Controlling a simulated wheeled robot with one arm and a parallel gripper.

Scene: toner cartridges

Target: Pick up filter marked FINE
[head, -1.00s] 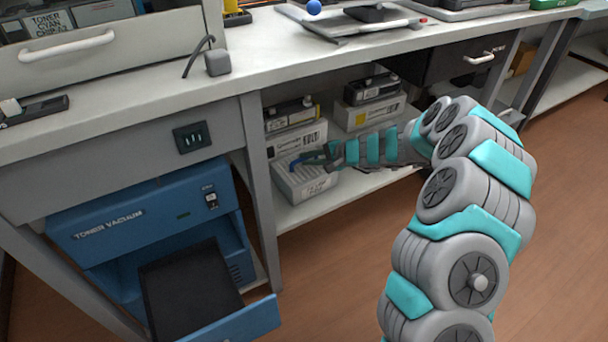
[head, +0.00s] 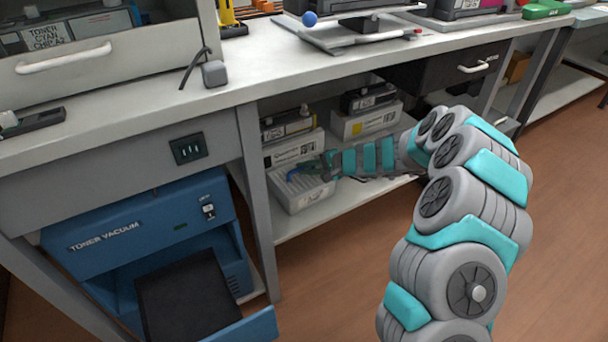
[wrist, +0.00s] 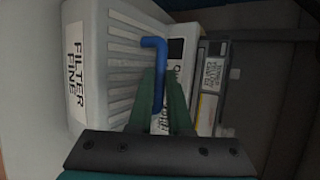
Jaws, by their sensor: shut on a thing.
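The filter marked FINE (head: 306,196) is a pale ribbed box on the shelf under the bench in the head view. In the wrist view the filter (wrist: 120,62) lies at the left, with the label "FILTER FINE" (wrist: 75,72) on its end and a blue bent handle (wrist: 156,48) on it. My gripper (wrist: 162,85) has its green fingers shut on the blue handle. In the head view my gripper (head: 310,168) reaches over the filter's top. I cannot tell whether the filter is clear of the shelf.
Cartridge boxes (head: 365,121) stand behind the filter on the shelf (head: 325,212), close to my gripper. The bench top (head: 260,78) runs above, and a table leg (head: 256,185) is just left. The blue toner vacuum (head: 130,230) stands further left with its tray out.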

